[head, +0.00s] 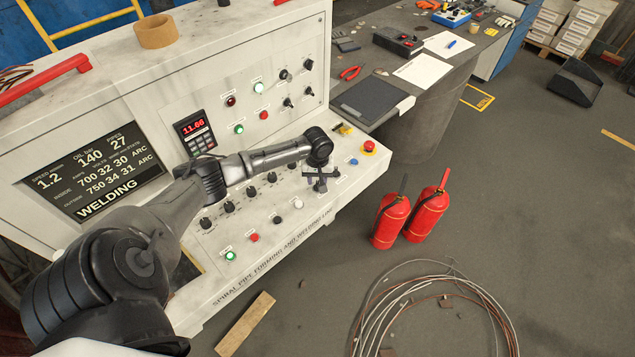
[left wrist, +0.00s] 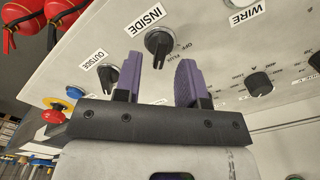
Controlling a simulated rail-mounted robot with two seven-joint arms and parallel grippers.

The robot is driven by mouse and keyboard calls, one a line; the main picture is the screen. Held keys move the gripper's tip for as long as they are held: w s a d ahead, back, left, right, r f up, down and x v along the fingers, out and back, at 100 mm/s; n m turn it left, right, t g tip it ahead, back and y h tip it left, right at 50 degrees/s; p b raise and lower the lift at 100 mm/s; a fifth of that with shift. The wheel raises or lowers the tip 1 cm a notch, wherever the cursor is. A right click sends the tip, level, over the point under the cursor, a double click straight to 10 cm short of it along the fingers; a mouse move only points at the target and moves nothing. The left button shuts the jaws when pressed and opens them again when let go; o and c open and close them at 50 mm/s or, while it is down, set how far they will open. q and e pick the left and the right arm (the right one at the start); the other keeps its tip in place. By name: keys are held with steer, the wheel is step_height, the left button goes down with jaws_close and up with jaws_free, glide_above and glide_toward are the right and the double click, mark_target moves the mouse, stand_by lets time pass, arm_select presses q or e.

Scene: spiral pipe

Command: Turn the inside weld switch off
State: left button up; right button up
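The switch labelled INSIDE (left wrist: 158,42) is a black rotary knob on the white sloped panel, with small "OFF" lettering beside it. My left gripper (left wrist: 160,68) is open, its two purple fingers apart on either side of the knob's lower part in the left wrist view. I cannot tell whether the fingers touch the knob. In the head view the left gripper (head: 320,180) hangs over the right part of the panel, and the arm and gripper hide the INSIDE switch there. The right gripper is not in view.
The OUTSIDE knob (left wrist: 108,76) is close by, left of the fingers. A red emergency button (head: 369,147) and a blue button (head: 353,162) stand at the panel's right end. Other knobs (head: 251,191) line the panel. Fire extinguishers (head: 391,222) stand on the floor.

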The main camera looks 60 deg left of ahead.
arm_select(q)
steer(key=shift+f, duration=0.9)
jaws_close()
